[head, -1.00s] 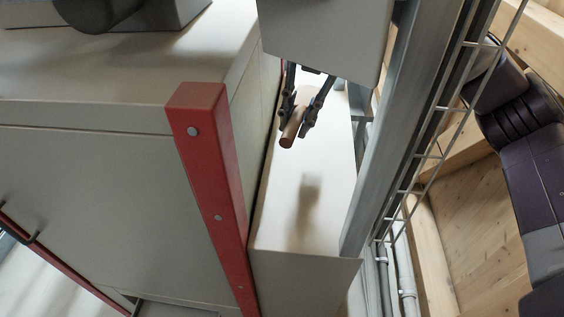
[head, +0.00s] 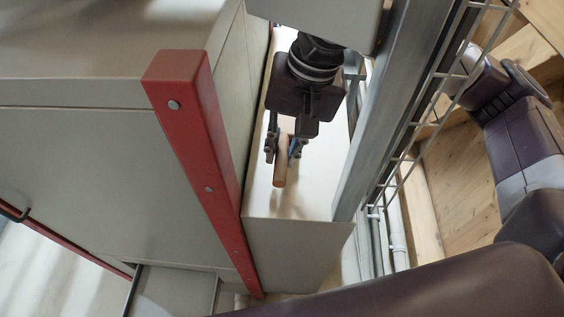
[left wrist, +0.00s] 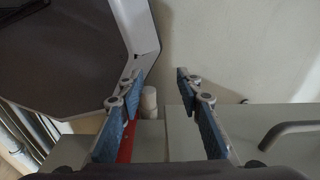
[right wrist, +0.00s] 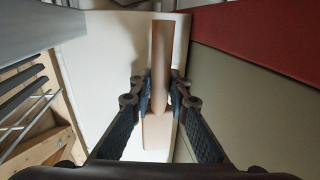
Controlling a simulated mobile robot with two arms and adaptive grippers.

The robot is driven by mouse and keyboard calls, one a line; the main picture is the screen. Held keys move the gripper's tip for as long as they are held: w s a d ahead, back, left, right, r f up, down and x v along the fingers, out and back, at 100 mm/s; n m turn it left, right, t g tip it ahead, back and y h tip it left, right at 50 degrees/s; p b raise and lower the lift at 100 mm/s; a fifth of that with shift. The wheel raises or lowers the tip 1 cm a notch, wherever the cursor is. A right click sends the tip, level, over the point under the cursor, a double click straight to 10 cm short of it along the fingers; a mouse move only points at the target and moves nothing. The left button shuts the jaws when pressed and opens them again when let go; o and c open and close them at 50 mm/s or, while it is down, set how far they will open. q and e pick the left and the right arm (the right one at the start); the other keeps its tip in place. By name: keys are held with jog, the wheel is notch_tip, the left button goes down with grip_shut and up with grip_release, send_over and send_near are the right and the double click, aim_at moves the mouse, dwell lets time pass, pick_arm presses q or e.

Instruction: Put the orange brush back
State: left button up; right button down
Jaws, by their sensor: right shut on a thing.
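My right gripper (head: 282,153) is shut on the brown-orange handle of the brush (head: 280,177). It holds the brush over the narrow white top (head: 312,195) between the machine and a grey metal upright. In the right wrist view the fingers (right wrist: 160,94) close on both sides of the brush (right wrist: 162,52), with a paler part showing between and below them. I cannot tell whether the brush touches the white top. The bristles are not clearly seen. My left gripper (left wrist: 160,76) is open and empty in the left wrist view; its fingers do not show in the head view.
A red post (head: 200,150) on the pale machine (head: 110,165) stands close left of the white top. The grey upright (head: 378,125) and a wire mesh (head: 435,110) bound it on the right. In the left wrist view, a dark panel (left wrist: 75,60) fills the upper left.

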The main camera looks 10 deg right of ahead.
jog(key=x, duration=0.3)
jog(key=d+p+x, duration=0.1)
jog(key=x, duration=0.1)
jog(key=shift+s+f, duration=0.15)
jog(key=shift+f, duration=0.3)
jog(key=c, duration=1.8)
grip_release()
jog(key=shift+c, duration=0.2)
